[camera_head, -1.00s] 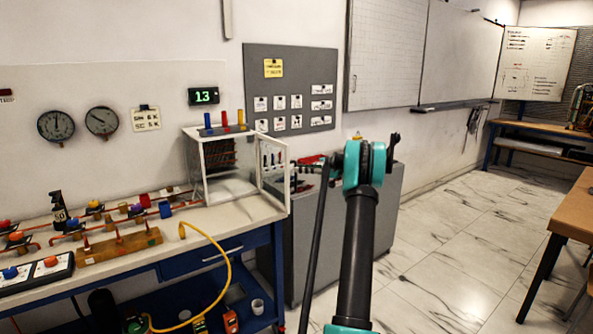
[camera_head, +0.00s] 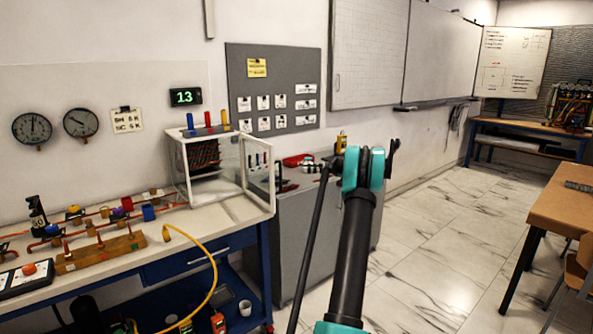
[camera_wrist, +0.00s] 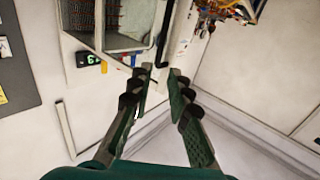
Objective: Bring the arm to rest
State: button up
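My arm rises from the bottom middle of the head view, with a black link (camera_head: 352,255) leading up to a teal joint (camera_head: 362,168). A dark part shows just right of that joint; I cannot tell whether it belongs to my gripper. In the wrist view my gripper (camera_wrist: 159,80) has its two dark, padded fingers apart. Nothing is held between them. The fingers point toward the white cabinet area, and no contact with it is visible.
A workbench (camera_head: 215,228) at left holds valves, a white glass-doored cabinet (camera_head: 178,160) and a yellow hose (camera_head: 212,262). A grey cabinet (camera_head: 300,235) stands behind my arm. A wooden table (camera_head: 570,200) is at right. Marble floor (camera_head: 440,250) between is clear.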

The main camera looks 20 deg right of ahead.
jog(key=s+a+f+m+g+h, duration=0.1)
jog(key=s+a+f+m+h, duration=0.3)
jog(key=a, duration=0.5)
jog(key=s+a+f+m+g+h, duration=0.1)
jog(key=s+a+m, duration=0.1)
jog(key=s+a, duration=0.55)
jog(key=s+a+f+m+g+h, duration=0.1)
jog(key=s+a+f+m+h, duration=0.15)
jog(key=s+a, duration=0.45)
jog(key=s+a+f+m+h, duration=0.1)
jog(key=s+f+h, duration=0.3)
jog(key=s, duration=0.9)
jog(key=s+a+f+m+h, duration=0.1)
jog(key=s+f+m+h, duration=0.3)
jog(key=s+f, duration=0.6)
jog(key=s+h, duration=0.1)
jog(key=s, duration=0.3)
jog(key=shift+s+a+f+t, duration=0.15)
jog(key=shift+a+t, duration=0.25)
